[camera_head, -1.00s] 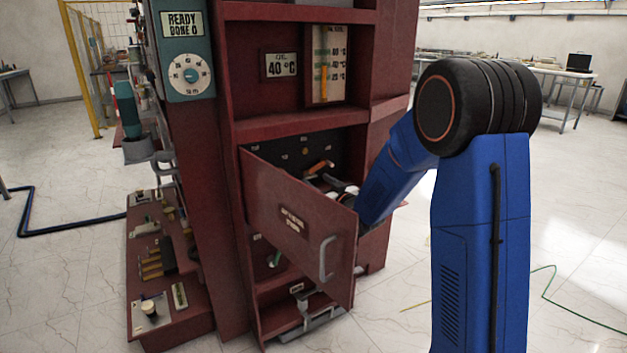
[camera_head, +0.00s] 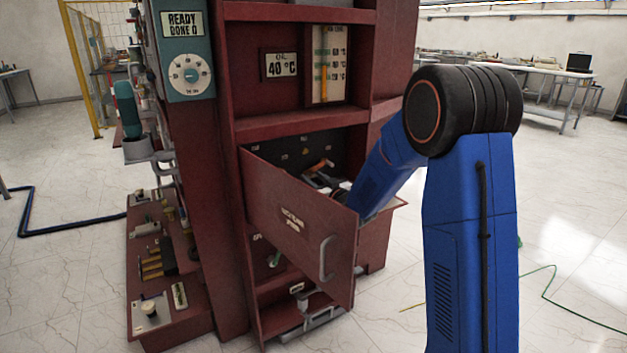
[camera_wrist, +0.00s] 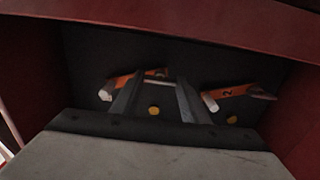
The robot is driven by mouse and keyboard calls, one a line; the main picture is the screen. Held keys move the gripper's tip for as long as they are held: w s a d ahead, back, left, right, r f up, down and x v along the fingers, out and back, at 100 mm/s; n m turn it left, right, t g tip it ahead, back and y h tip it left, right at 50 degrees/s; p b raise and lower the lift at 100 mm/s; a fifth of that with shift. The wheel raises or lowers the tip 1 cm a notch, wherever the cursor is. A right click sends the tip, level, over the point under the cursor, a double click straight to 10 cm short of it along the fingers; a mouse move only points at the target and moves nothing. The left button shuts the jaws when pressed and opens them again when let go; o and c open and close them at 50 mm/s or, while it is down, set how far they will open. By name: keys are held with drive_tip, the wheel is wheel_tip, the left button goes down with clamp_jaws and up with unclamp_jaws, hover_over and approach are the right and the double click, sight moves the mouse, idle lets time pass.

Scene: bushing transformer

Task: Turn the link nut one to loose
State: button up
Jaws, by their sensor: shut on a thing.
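My gripper (camera_wrist: 160,82) reaches into the dark compartment, its two fingers straddling the link marked in orange on the left. It is shut on link nut one at that link; the nut itself is too dark and small to make out clearly. The left orange link (camera_wrist: 128,82) has a pale end and runs behind the fingers. A second orange link (camera_wrist: 228,92), marked 2, lies apart to the right. In the head view an orange piece (camera_head: 320,165) shows in the compartment, and the open door hides part of my gripper.
The red door (camera_head: 295,225) stands open in front of the compartment, close to my arm. Red cabinet walls (camera_wrist: 295,120) bound the space at the sides and top. Yellow round spots (camera_wrist: 153,111) show below the links. A panel above reads READY, DONE 0 (camera_head: 183,24).

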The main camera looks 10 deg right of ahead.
drive_tip(key=n, duration=0.4)
drive_tip(key=shift+n, duration=0.4)
drive_tip(key=n, duration=0.4)
drive_tip(key=shift+n, duration=0.3)
drive_tip(key=n, duration=0.4)
drive_tip(key=shift+f+n, duration=0.1)
drive_tip(key=shift+n, duration=2)
drive_tip(key=shift+a, duration=0.1)
drive_tip(key=o, duration=1.1)
drive_tip(key=shift+c, duration=0.2)
drive_tip(key=shift+s, duration=0.1)
